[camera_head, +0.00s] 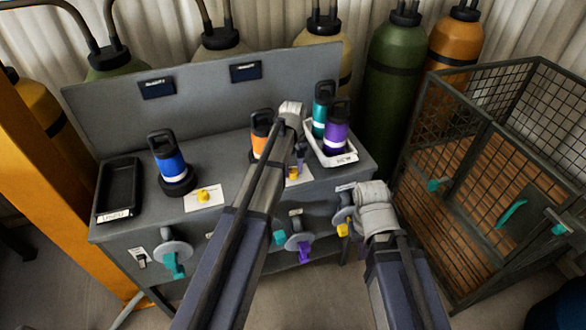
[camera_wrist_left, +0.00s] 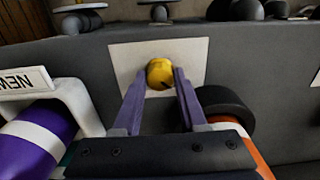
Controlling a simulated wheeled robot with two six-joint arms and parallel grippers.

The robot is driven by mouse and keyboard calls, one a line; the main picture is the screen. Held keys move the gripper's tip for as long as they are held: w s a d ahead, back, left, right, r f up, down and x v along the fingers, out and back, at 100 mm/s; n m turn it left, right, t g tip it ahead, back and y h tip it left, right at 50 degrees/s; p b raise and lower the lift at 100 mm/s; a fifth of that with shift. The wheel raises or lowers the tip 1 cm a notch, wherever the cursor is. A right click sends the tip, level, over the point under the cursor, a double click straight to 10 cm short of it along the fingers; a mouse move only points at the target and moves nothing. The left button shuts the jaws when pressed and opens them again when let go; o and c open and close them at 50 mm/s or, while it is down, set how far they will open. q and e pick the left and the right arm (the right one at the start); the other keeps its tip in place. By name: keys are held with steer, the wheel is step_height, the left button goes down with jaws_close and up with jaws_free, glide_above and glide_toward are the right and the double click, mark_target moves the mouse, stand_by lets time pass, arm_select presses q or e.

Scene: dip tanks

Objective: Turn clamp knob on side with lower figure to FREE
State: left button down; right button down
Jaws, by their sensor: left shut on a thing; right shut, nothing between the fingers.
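Two yellow knobs stand on white plates on the grey bench top: the left knob (camera_head: 203,195) is free of any gripper. The right knob (camera_head: 292,173) is beneath my left gripper (camera_head: 300,158). In the left wrist view the purple fingers (camera_wrist_left: 160,88) are shut on the yellow knob (camera_wrist_left: 160,72) above its white plate (camera_wrist_left: 190,54). Two dark displays, left (camera_head: 157,88) and right (camera_head: 245,71), are on the back panel; their figures are too small to read. My right gripper (camera_head: 370,208) is by the bench's right front, empty; its fingers are largely hidden.
A blue bottle (camera_head: 168,163) and an empty black tray (camera_head: 119,188) stand left. An orange bottle (camera_head: 261,133) is close to my left arm. A white tray (camera_head: 334,158) holds teal and purple bottles. Dials with coloured handles line the bench front. A mesh cage (camera_head: 480,180) stands right.

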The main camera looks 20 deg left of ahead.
mark_target(293, 170)
arm_select(q)
steer(key=shift+c, duration=2.2)
jaws_free()
step_height(293, 170, up, 8)
steer(key=p, duration=0.8)
steer(key=shift+f, duration=0.1)
